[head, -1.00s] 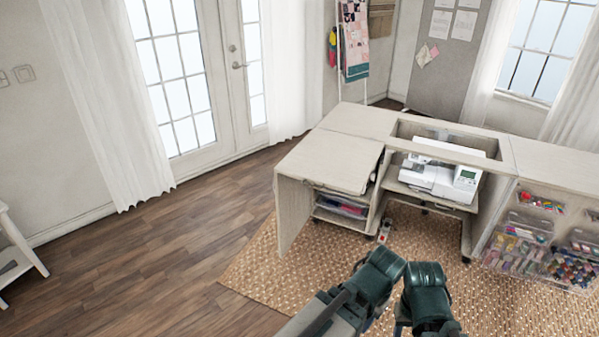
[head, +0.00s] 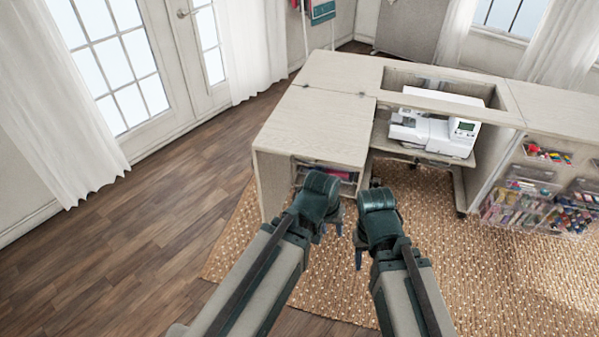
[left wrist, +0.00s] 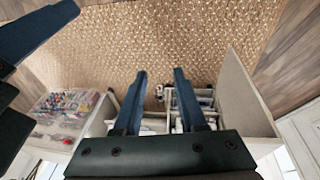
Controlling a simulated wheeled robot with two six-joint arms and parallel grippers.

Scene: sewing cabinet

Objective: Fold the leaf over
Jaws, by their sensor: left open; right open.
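The pale wood leaf (head: 312,128) lies flat as the front left part of the cabinet top, with small dark hinges (head: 361,94) along its rear edge. My left gripper (head: 329,232) is open and empty in front of the leaf's near edge, apart from it. The left wrist view shows its two fingers (left wrist: 160,78) spread with nothing between them. My right gripper (head: 360,250) is open beside it to the right, in front of the knee space. Its fingertips are partly hidden in the head view.
A white sewing machine (head: 433,132) sits in the cabinet's recess. Clear boxes of thread (head: 515,200) hang on the right front. A woven rug (head: 460,270) covers the floor ahead, with bare wood floor (head: 130,240) to the left.

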